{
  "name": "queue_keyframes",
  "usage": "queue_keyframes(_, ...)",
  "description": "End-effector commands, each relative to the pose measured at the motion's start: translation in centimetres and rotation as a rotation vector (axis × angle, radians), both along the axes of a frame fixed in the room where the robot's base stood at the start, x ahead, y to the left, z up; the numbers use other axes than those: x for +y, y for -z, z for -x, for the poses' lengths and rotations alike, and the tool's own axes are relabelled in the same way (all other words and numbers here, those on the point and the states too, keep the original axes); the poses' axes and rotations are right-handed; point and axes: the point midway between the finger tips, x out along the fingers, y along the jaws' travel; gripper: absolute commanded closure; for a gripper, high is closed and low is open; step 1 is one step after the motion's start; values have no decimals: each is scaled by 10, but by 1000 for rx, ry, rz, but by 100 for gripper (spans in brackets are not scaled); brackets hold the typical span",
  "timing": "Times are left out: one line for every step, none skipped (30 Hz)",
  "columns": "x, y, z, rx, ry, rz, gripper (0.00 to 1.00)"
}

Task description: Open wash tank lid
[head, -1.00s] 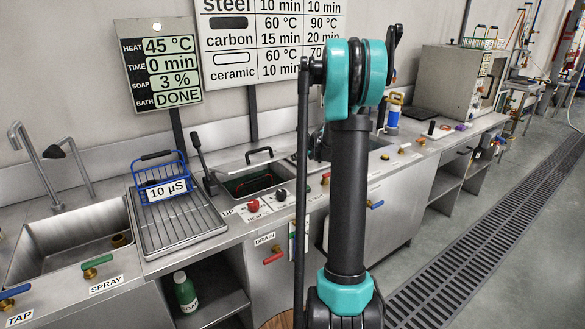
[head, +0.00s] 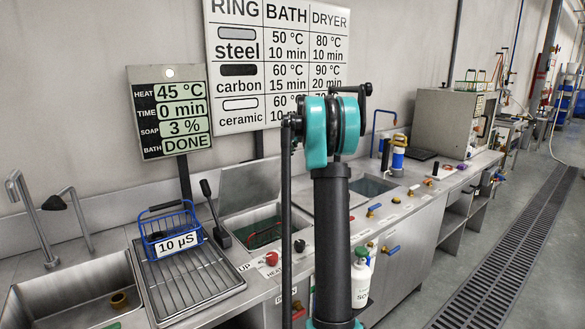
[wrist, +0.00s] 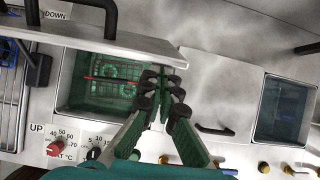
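The wash tank (head: 262,226) is open in the head view, with green liquid and a basket inside. It also shows in the wrist view (wrist: 100,88). Its grey lid (head: 250,186) stands raised at the tank's back edge, against the wall side. In the wrist view the lid (wrist: 140,38) is seen at a steep angle at the top left, with its black handle (wrist: 103,14). My gripper (wrist: 162,78) is over the tank's right edge, its fingertips drawn together with nothing visible held. It appears apart from the lid handle. In the head view my arm hides it.
A blue basket (head: 170,228) stands on the drain rack left of the tank, near a black lever (head: 215,215). Red and black knobs (head: 271,258) line the counter front. Right of the tank is a second lid with a handle (wrist: 215,130). An open basin (wrist: 285,110) lies beyond.

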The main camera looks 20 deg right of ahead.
Motion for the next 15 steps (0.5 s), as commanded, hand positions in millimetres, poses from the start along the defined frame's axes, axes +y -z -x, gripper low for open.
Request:
queue_keyframes(5, -6, -11, -3, -3, -2, 100)
queue_keyframes(7, -9, -16, -2, -2, -2, 100)
queue_keyframes(9, -13, -23, -2, -2, -2, 100)
queue_keyframes(10, -15, -28, -3, -1, -1, 100)
queue_keyframes(12, -17, -32, -3, -1, -1, 100)
queue_keyframes(13, -19, -39, -3, -2, -1, 100)
queue_keyframes(15, -21, -43, -3, -2, -1, 100)
queue_keyframes(16, -22, -47, -3, -2, -1, 100)
queue_keyframes(18, -24, -52, -3, -1, -1, 100)
queue_keyframes(19, -25, -56, -3, -1, 0, 100)
queue_keyframes(20, -26, -60, -3, -1, 0, 100)
queue_keyframes(22, -27, -64, -3, -1, 0, 100)
queue_keyframes(22, -27, -66, -4, -1, -1, 100)
queue_keyframes(23, -28, -69, -4, -1, -1, 100)
queue_keyframes(24, -28, -72, -4, -1, -1, 100)
